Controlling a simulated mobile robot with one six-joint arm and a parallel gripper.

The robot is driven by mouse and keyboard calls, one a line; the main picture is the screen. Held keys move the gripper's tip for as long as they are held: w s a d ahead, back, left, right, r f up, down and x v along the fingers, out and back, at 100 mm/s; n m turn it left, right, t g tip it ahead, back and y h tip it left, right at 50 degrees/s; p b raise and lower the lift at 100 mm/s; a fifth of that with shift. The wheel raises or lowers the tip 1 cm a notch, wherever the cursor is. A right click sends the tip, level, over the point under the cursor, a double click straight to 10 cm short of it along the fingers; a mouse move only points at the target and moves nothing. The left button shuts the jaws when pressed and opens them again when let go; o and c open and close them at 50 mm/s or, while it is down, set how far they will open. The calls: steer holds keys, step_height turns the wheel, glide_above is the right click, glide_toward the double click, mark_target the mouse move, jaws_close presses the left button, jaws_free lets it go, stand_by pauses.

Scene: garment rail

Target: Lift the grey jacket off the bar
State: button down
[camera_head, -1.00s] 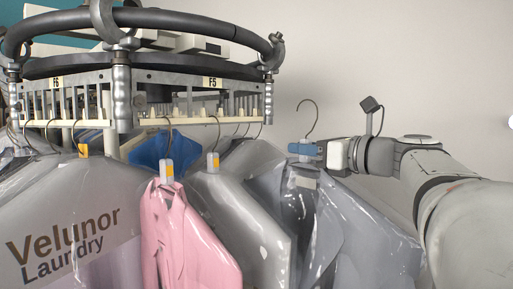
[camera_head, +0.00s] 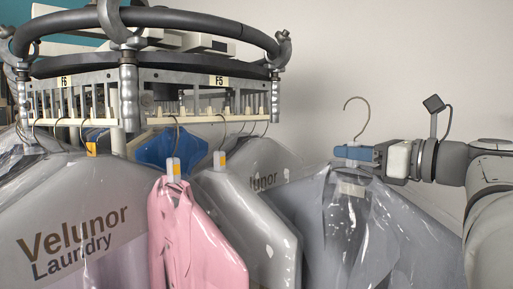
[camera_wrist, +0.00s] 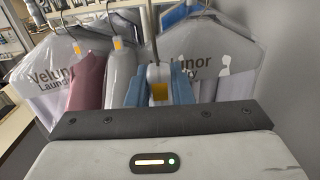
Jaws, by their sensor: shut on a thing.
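The grey jacket (camera_head: 345,235) hangs in clear plastic at the right of the head view. Its wire hook (camera_head: 358,112) stands in open air, clear of the rail to the right. My gripper (camera_head: 354,153) comes in from the right, its blue fingers shut on the hanger neck just below the hook. In the wrist view, the blue fingers of my gripper (camera_wrist: 158,88) close on the neck, with an orange tag between them. Most of the jacket is out of sight there.
The round rail (camera_head: 190,65) with its slotted bar stands at the upper left. A pink garment (camera_head: 190,235), a bagged grey garment (camera_head: 250,215), a blue garment (camera_head: 157,148) and a Velunor Laundry bag (camera_head: 75,200) hang from it. The wall side at right is free.

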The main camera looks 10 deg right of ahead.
steer(key=shift+p+v, duration=1.2)
steer(key=shift+v, duration=4.1)
steer(key=shift+r+p+v, duration=0.15)
steer(key=shift+p+v, duration=0.25)
steer(key=shift+v, duration=0.5)
steer(key=shift+r+p+v, duration=0.15)
steer(key=shift+p+v, duration=0.25)
steer(key=shift+v, duration=0.5)
steer(key=shift+p+v, duration=0.7)
steer(key=shift+v, duration=0.15)
steer(key=shift+s+d+f, duration=0.15)
steer(key=shift+s+d, duration=0.1)
